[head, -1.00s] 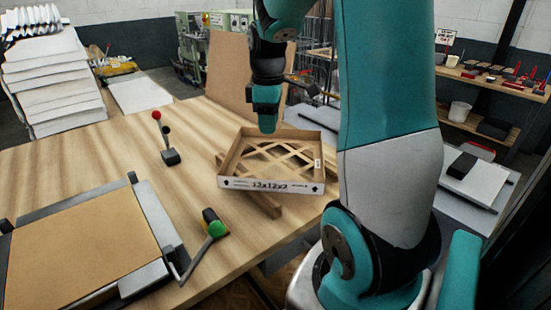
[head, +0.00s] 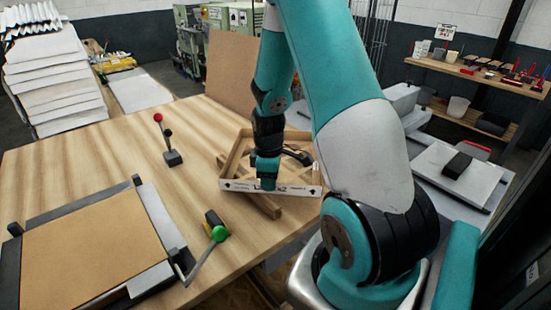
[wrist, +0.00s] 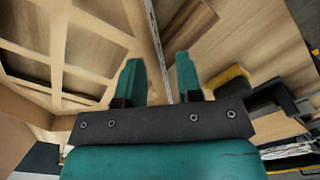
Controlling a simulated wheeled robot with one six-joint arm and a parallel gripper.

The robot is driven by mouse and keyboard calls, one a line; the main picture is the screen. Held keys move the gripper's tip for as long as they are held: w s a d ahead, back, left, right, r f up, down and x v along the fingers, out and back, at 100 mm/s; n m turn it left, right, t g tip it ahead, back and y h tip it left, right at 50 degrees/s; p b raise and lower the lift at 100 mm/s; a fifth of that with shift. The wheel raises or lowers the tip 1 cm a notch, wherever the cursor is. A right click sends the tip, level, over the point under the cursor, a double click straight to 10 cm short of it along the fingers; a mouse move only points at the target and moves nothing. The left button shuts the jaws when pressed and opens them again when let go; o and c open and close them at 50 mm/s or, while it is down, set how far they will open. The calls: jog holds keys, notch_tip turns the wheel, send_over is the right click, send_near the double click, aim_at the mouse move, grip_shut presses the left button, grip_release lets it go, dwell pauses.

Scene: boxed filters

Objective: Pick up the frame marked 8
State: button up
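A shallow cardboard frame (head: 300,190) with a lattice inside rests on the wooden table, its white front wall facing me. The print on that wall is mostly hidden by my gripper, and I can read no 8. My gripper (head: 267,186) is at the middle of this wall, pointing down. In the wrist view, my gripper (wrist: 160,68) has its two teal fingers apart, one on each side of the frame wall (wrist: 147,35). Narrow gaps show beside the wall, so it looks unclamped. The lattice lies left of the fingers.
A wooden bar (head: 263,205) lies partly under the frame. A green-knobbed lever (head: 218,233) and a board fixture (head: 80,250) are at front left. A red-knobbed stick (head: 168,145) stands further back. The table's left middle is clear.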

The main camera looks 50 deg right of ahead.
jog(key=shift+f, duration=0.75)
grip_shut()
jog(key=shift+r, duration=0.1)
